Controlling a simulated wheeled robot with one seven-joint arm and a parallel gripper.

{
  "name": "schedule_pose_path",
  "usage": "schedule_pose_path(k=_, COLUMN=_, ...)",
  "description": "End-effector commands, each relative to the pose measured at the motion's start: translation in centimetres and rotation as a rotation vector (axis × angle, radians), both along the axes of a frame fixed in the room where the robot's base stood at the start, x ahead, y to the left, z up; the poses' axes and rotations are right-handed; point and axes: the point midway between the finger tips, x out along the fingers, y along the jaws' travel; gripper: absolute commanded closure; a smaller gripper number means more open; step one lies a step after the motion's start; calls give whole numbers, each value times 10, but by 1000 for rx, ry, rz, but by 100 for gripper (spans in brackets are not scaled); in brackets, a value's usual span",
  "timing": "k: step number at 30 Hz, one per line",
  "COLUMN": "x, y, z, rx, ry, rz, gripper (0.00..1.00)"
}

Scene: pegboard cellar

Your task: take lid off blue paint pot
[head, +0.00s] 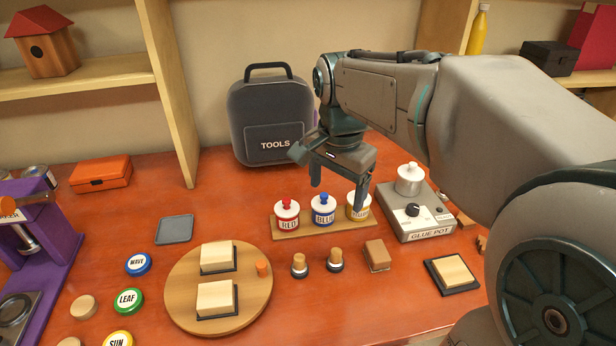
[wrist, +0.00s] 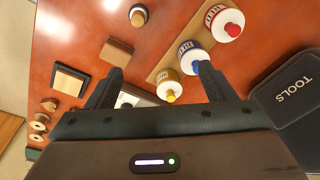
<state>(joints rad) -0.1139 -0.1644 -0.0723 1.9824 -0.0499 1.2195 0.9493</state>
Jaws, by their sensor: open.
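The blue paint pot (head: 323,214) is a white pot with a blue band marked BLUE, and its white lid (head: 323,202) with a blue knob is on. It stands between the red pot (head: 287,216) and the yellow pot (head: 358,207) on a wooden strip (head: 305,231). My gripper (head: 338,194) is open and empty, pointing down near the blue and yellow pots. In the wrist view the blue pot (wrist: 189,56) is just beyond the right finger's tip, and the yellow pot (wrist: 168,86) shows between the fingers (wrist: 160,74). In the head view one finger partly hides the yellow pot.
The glue pot (head: 415,211) stands right of the strip, and the tools case (head: 270,110) stands behind. Two stamps (head: 300,265) and a brown block (head: 377,255) lie in front. A round board (head: 185,290) with two blocks is front left.

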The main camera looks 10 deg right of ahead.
Motion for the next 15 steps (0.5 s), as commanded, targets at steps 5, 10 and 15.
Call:
schedule_pose_path(k=5, x=49, y=5, z=17, rx=-6, ry=42, rz=-385, gripper=23)
schedule_pose_path(k=10, x=80, y=10, z=28, rx=-27, ry=57, rz=-682, gripper=23)
schedule_pose_path(k=15, x=94, y=14, z=33, rx=-44, ry=57, rz=-841, gripper=23)
